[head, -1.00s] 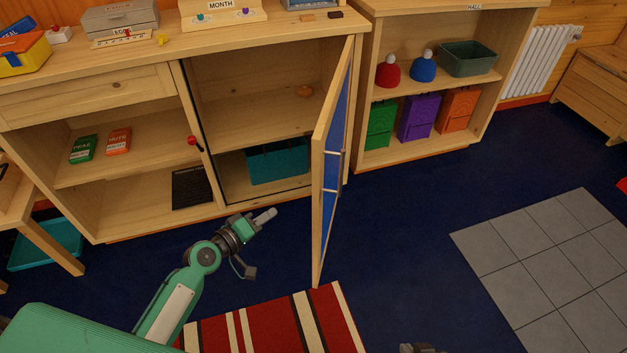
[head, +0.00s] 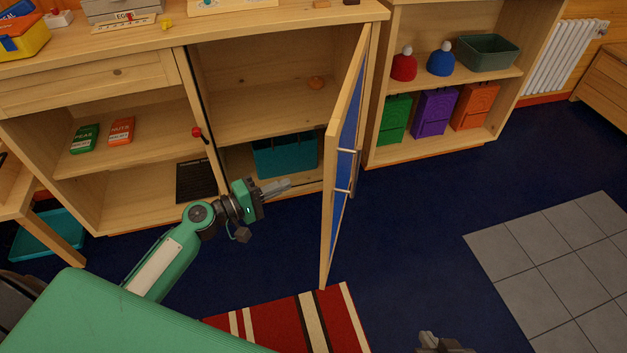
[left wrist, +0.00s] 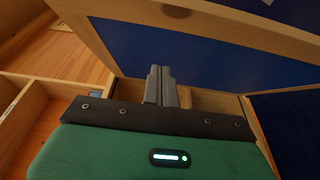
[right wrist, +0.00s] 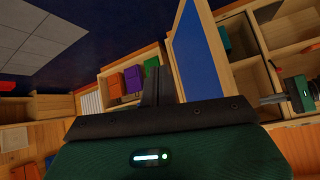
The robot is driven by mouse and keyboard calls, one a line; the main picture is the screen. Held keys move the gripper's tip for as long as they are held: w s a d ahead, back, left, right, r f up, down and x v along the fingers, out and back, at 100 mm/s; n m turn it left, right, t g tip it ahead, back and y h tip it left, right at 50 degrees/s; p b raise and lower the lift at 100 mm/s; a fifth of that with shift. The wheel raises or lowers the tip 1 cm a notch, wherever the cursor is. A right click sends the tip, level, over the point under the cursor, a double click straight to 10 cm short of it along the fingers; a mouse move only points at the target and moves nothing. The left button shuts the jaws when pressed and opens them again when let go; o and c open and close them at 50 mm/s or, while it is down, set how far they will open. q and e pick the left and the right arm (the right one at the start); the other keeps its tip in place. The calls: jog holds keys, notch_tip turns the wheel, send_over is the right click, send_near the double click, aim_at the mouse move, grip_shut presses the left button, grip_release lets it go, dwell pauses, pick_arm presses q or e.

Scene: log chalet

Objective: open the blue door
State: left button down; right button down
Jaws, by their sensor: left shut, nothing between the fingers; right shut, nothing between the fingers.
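The blue door (head: 346,140) has a light wooden frame and stands swung out wide from the cabinet, its handled blue face turned right. A metal bar handle (head: 348,172) is on that face. My left gripper (head: 287,186) is shut and empty, in front of the open compartment, left of the door on its inner side. In the left wrist view, its closed fingers (left wrist: 161,84) are in front of the door's blue panel (left wrist: 215,62); contact cannot be told. My right gripper (head: 428,338) is low in the head view, right of the door, apart from it; its closed fingers (right wrist: 152,86) are empty.
Left is a shelf section with a red knob (head: 196,132). A striped rug (head: 310,315) lies below the door. Blue floor (head: 410,200) is clear to its right.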

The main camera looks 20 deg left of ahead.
pick_arm(q)
jog(key=w+d+p, duration=0.1)
jog(key=w+d, duration=0.2)
jog(key=d, duration=0.4)
jog(key=shift+w, duration=0.4)
pick_arm(e)
jog(key=shift+s+d+r+g+h, duration=0.1)
jog(key=shift+s+d+g+h, duration=0.15)
jog(key=shift+s+d+g, duration=0.25)
jog(key=shift+s+d+r+g+h, duration=0.2)
jog(key=shift+d+g, duration=0.1)
jog(key=shift+d, duration=0.35)
jog(key=shift+s+d+r+g+h, duration=0.1)
jog(key=shift+s+d+g+h, duration=0.15)
jog(key=shift+s+d+g, duration=0.25)
pick_arm(q)
jog(key=shift+d+p, duration=0.2)
jog(key=shift+p, duration=0.15)
pick_arm(e)
jog(key=shift+w+d, duration=0.1)
